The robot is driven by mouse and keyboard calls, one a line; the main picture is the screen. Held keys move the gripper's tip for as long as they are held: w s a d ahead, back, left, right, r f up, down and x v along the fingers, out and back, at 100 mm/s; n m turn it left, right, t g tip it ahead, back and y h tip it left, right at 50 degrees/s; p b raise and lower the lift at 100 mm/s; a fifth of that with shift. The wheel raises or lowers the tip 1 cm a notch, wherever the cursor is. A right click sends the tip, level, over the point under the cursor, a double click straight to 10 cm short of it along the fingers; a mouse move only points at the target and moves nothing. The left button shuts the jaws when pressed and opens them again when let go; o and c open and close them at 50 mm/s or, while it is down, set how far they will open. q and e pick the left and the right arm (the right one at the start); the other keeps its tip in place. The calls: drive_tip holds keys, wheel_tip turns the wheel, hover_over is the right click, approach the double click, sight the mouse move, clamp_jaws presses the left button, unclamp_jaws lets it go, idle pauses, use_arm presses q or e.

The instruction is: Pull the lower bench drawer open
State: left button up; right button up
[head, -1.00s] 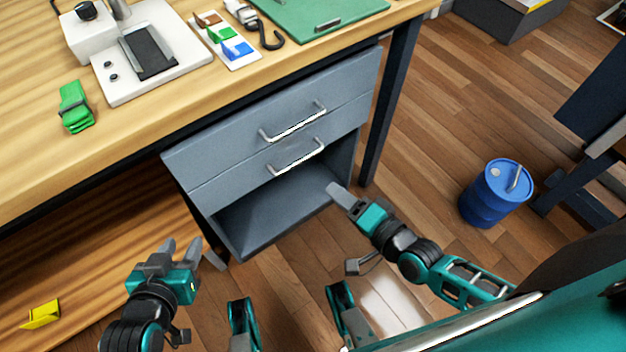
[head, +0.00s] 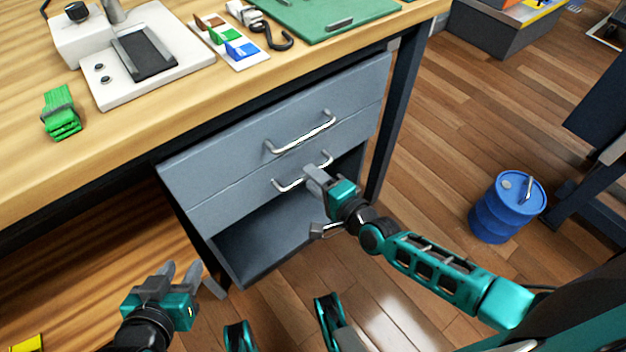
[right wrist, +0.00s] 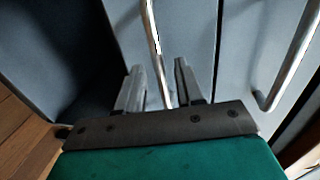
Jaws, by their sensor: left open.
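The lower bench drawer (head: 240,197) is a grey-blue front beneath the upper drawer (head: 235,150), and looks flush with it. Its silver bar handle (head: 290,184) is partly hidden by my right gripper (head: 314,176). In the right wrist view the right gripper's (right wrist: 160,88) two fingers stand apart, with the lower handle (right wrist: 153,40) running between them. There is a gap beside the bar, and no firm grip shows. My left gripper (head: 180,272) is open and empty, low at the left, away from the drawers.
An open compartment (head: 265,240) lies below the drawers. A dark bench leg (head: 397,115) stands right of them. A blue drum (head: 507,208) stands on the floor further right.

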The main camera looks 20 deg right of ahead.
drive_tip(key=shift+w+a+f, duration=0.1)
drive_tip(key=shift+w+a, duration=0.1)
drive_tip(key=shift+w, duration=0.3)
clamp_jaws()
idle(0.4)
